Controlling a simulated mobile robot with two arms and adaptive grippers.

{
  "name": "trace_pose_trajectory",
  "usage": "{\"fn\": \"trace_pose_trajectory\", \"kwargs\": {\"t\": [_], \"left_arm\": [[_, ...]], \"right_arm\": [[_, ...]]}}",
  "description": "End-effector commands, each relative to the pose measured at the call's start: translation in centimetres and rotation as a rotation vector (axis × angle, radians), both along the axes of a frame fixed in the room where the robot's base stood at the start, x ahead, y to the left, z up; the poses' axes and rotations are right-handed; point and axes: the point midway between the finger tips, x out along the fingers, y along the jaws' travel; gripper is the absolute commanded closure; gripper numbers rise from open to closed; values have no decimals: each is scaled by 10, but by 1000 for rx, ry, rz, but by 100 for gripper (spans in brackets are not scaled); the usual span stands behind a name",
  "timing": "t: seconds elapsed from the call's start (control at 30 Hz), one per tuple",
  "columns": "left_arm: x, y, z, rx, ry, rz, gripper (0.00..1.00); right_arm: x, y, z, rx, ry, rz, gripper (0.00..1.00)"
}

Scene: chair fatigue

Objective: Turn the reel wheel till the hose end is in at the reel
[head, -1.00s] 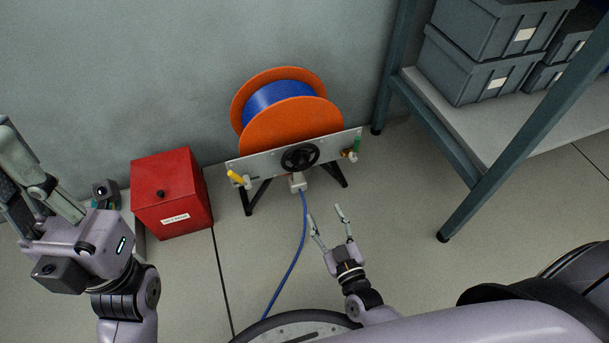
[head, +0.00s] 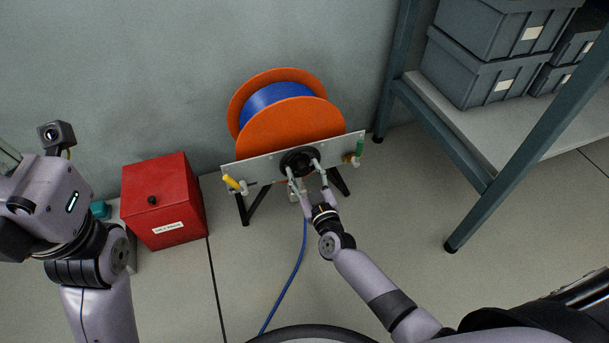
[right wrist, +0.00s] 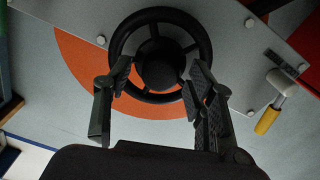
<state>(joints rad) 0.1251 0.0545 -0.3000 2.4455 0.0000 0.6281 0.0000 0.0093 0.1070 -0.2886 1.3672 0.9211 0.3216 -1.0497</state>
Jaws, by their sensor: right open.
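The hose reel (head: 290,130) has orange flanges with blue hose wound between them. Its black reel wheel (head: 290,154) is on the grey front panel (head: 250,166). My right gripper (head: 304,168) is at the wheel, open. In the right wrist view its fingers (right wrist: 161,78) are apart, one on each side of the wheel's hub (right wrist: 158,62); I cannot tell whether they touch it. The blue hose (head: 292,275) runs from below the panel across the floor. Its end is not visible. My left gripper (head: 8,158) is largely cut off at the left edge.
A red box (head: 160,200) stands left of the reel. A shelf (head: 490,120) with grey bins stands at right. Floor between the reel and shelf is clear.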

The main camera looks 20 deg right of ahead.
Motion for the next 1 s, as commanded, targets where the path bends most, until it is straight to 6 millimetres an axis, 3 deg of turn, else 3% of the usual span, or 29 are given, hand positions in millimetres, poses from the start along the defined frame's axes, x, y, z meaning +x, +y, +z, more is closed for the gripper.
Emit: {"fn": "trace_pose_trajectory", "kwargs": {"t": [0.37, 1.0], "left_arm": [[-1, 0, 2, 1, -8, 0, 100], [-1, 0, 2, 0, -8, -1, 100]], "right_arm": [[5, 0, 0, 1, 1, 1, 51], [4, 0, 0, 0, 1, 1, 93]]}}
